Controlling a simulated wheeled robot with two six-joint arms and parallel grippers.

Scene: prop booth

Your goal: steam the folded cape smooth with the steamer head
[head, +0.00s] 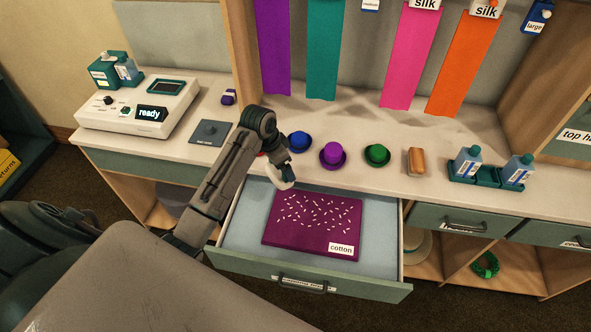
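The folded cape (292,238) is a flat magenta-purple cloth with a "cotton" label. It lies in the open drawer (237,241), and many short white marks are scattered over its upper face. My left gripper (279,160) is above the drawer's back left part, just beyond the cape's far left corner. It appears shut on a white, rounded thing that looks like the steamer head (283,182), held apart from the cape. The fingertips are partly hidden by the wrist. My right gripper is not in view.
A white machine (138,108) reading "ready" and a grey pad (211,133) stand on the left counter. Small blue, purple and green hats (377,155), a brush (416,161) and a bottle tray (486,176) line the counter behind the drawer. Coloured cloth strips hang above.

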